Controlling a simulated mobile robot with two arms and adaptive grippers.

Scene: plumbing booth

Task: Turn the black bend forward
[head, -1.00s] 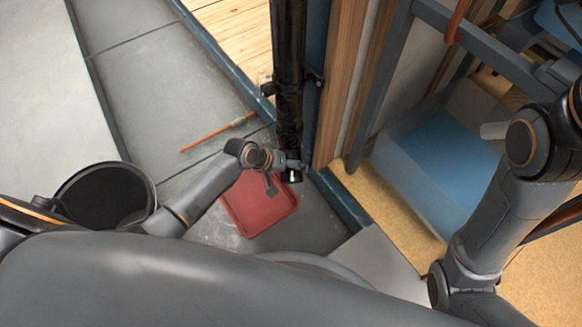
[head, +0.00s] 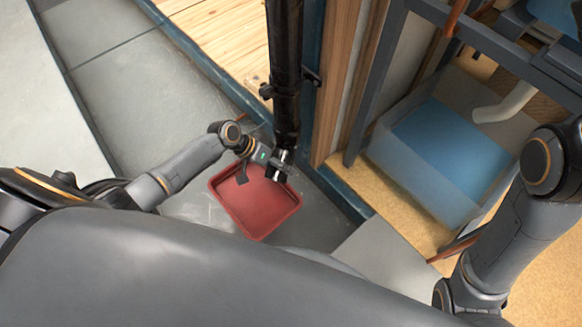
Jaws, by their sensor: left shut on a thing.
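A glossy black vertical pipe (head: 285,75) comes down from the top of the head view. The black bend (head: 284,160) is at its lower end, small and partly covered by my gripper. My left gripper (head: 276,168) reaches in from the left and is shut on the bend, just above a red tray. The bend's exact facing is hard to make out. My right arm is at the right edge, and its gripper is out of view.
The red tray (head: 250,215) lies on grey floor under the pipe. A pipe clip (head: 312,76) and a wooden post (head: 341,70) are close to the right. A blue-bottomed clear bin (head: 440,150) stands farther right, below a dark frame. Grey floor is free at left.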

